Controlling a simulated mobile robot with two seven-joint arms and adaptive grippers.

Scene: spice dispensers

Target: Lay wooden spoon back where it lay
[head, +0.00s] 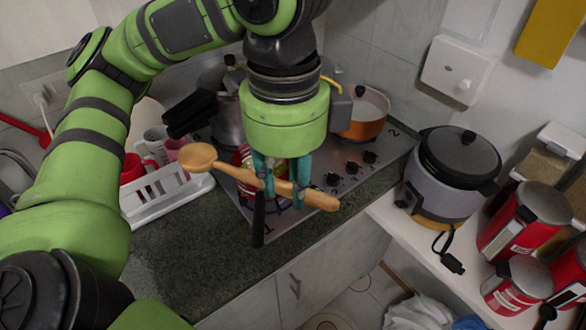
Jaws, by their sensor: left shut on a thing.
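My left gripper (283,183) points down over the front of the stove and is shut on the wooden spoon (321,199). The spoon is held roughly level across the fingers, its round bowl to the left and its handle end to the right. It appears to be above the stove's front edge and the dark counter (185,262); the exact height is hard to tell. Part of the spoon is hidden behind the fingers. My right gripper is not in view.
Behind my gripper, the stove (345,184) holds an orange pot (366,118) and a steel pot (228,122). A white rack with mugs (152,205) stands to the left. A cooker (447,180) and red dispensers (517,222) stand to the right. The dark counter in front is clear.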

